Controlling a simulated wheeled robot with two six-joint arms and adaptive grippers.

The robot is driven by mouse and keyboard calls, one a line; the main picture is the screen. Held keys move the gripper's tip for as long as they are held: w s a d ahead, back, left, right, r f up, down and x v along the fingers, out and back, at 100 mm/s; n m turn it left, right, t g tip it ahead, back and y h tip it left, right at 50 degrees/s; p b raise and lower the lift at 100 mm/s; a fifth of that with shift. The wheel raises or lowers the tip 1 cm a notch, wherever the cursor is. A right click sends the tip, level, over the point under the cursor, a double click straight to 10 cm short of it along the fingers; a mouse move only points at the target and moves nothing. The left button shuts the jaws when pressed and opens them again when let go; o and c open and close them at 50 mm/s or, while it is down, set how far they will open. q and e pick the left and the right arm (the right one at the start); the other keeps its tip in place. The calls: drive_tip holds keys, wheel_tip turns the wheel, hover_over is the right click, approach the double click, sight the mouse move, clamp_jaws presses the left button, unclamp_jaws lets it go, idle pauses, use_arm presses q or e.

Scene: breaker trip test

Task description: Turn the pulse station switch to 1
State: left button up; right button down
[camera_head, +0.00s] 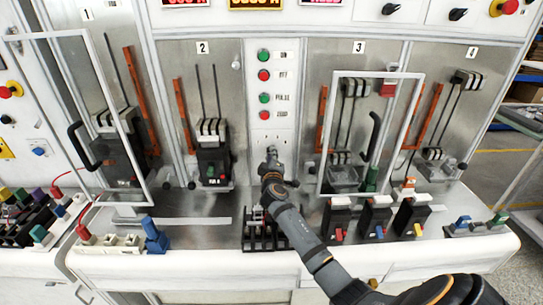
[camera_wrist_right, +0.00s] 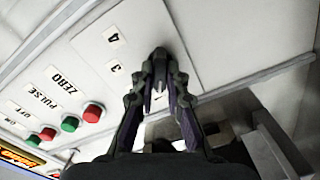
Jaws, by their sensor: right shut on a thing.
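The pulse station panel (camera_head: 286,125) is the white centre strip, with green and red buttons down it. My right gripper (camera_head: 272,153) reaches up to its lower part, below the lowest red button (camera_head: 265,115). In the right wrist view my right gripper (camera_wrist_right: 160,62) has its fingertips together at the panel face, shut on the switch knob. The fingers hide the knob, so its pointing direction cannot be told. My left gripper is not in view.
Numbered bays flank the panel, with framed clear doors at bay 1 (camera_head: 122,120) and bay 3 (camera_head: 416,105). Black breakers (camera_head: 338,220) stand on the bench to the right of my right arm. A black rack (camera_head: 258,240) stands below the gripper.

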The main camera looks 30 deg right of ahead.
idle(0.4)
drive_tip(key=c, duration=1.4)
unclamp_jaws()
drive_tip(key=shift+o, duration=0.2)
drive_tip(key=v, duration=1.2)
drive_tip(key=shift+s+f, duration=0.1)
